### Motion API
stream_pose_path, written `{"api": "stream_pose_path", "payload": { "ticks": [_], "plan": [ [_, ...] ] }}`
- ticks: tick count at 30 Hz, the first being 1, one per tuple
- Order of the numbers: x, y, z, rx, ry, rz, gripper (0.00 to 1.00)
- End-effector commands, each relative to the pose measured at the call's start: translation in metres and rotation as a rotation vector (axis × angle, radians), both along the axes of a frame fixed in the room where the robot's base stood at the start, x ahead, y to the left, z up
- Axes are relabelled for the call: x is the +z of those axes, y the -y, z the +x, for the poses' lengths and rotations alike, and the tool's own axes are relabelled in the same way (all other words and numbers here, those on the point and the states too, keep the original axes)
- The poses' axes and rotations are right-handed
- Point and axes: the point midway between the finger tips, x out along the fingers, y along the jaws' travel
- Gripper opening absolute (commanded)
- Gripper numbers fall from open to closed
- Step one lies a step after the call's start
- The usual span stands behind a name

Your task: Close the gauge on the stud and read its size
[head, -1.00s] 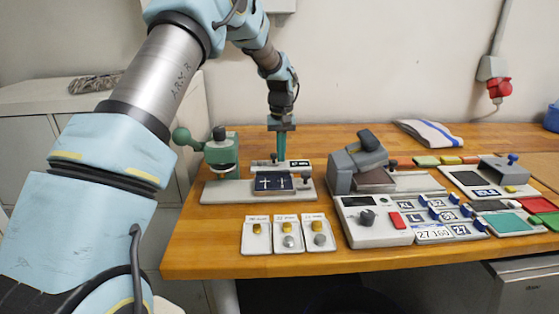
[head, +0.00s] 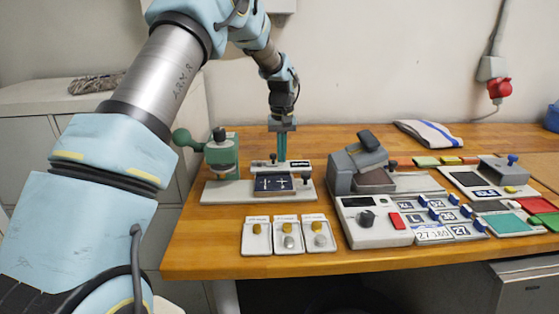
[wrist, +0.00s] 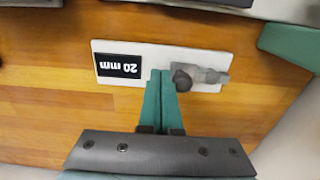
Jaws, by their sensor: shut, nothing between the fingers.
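The gauge is a pale plate (wrist: 145,55) with a dark display (wrist: 120,67), upside down in the wrist view, that shows "20 mm". In the head view the gauge (head: 270,164) stands at the back of a grey base. A dark grey knob (wrist: 182,80) sits on the gauge. My gripper (wrist: 158,75) is shut and empty, its green fingertips beside the knob at the plate's near edge; I cannot tell if they touch. In the head view my gripper (head: 282,158) points straight down at the gauge. I cannot tell which part is the stud.
A dark panel with white crosses (head: 275,184) lies in front of the gauge. A green press (head: 221,152) stands left. Three cards with gold and grey studs (head: 288,240) lie at the front. A grey machine (head: 358,165) and a control box (head: 375,230) stand right.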

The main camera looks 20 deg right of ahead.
Motion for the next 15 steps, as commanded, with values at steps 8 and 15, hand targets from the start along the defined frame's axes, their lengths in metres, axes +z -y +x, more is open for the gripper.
{"api": "stream_pose_path", "payload": {
  "ticks": [8, 15],
  "plan": [
    [0.001, 0.006, -0.002, 0.0, 0.0, 0.0, 0.0],
    [0.014, 0.006, -0.002, 0.0, 0.0, -0.001, 0.0]
  ]
}}
